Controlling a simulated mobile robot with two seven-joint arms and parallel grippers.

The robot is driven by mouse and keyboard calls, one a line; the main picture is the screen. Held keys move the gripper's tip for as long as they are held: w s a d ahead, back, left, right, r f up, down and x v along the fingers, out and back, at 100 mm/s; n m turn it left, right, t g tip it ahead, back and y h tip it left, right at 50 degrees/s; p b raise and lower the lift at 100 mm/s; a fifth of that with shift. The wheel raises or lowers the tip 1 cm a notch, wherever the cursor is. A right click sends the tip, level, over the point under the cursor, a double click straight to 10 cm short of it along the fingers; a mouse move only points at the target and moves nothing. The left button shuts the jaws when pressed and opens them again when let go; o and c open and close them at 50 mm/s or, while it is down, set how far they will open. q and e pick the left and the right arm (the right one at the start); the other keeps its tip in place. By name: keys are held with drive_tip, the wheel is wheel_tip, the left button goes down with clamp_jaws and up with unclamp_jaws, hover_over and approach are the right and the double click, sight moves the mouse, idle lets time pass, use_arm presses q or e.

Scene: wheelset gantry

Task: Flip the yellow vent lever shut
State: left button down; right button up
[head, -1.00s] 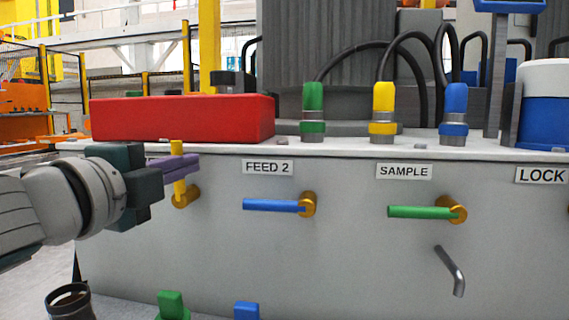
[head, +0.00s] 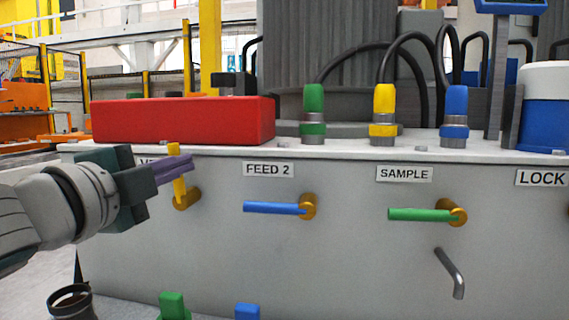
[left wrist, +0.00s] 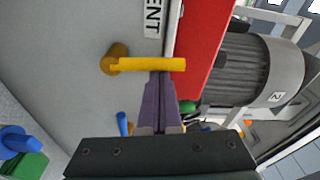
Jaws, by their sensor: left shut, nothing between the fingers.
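The yellow vent lever (head: 178,188) stands upright from its brass-coloured hub on the left of the grey panel front. My left gripper (head: 187,162) is shut and empty. Its purple fingers cross in front of the lever's middle in the head view. In the left wrist view the yellow lever (left wrist: 150,64) lies across the picture, and the closed fingertips (left wrist: 162,76) are right at its free half; I cannot tell whether they touch it. The label above the lever is partly hidden by the gripper in the head view. My right gripper is not in view.
A blue lever (head: 272,207) under FEED 2 and a green lever (head: 420,214) under SAMPLE lie horizontal to the right. A red block (head: 185,120) sits on the ledge above. A bent grey handle (head: 450,270) sticks out lower right. Panel between levers is clear.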

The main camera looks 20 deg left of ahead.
use_arm(q)
drive_tip(key=a+f+n+y+p, duration=0.1)
drive_tip(key=a+f+n+p, duration=0.1)
drive_tip(key=n, duration=0.7)
drive_tip(key=s+a+f+n+y+p, duration=0.1)
drive_tip(key=a+f+n+p, duration=0.1)
drive_tip(key=n, duration=0.7)
drive_tip(key=shift+s+a+t+y+p, duration=0.25)
drive_tip(key=shift+a+t+y+p, duration=0.15)
drive_tip(key=shift+a+p, duration=0.6)
drive_tip(key=shift+a, duration=0.2)
wheel_tip(320, 180, up, 4)
drive_tip(key=p, duration=0.4)
drive_tip(key=shift+d+r, duration=0.1)
drive_tip(key=shift+d, duration=0.05)
drive_tip(key=p+v, duration=0.2)
drive_tip(key=v, duration=0.7)
drive_tip(key=shift+f, duration=0.2)
drive_tip(key=shift+s, duration=0.15)
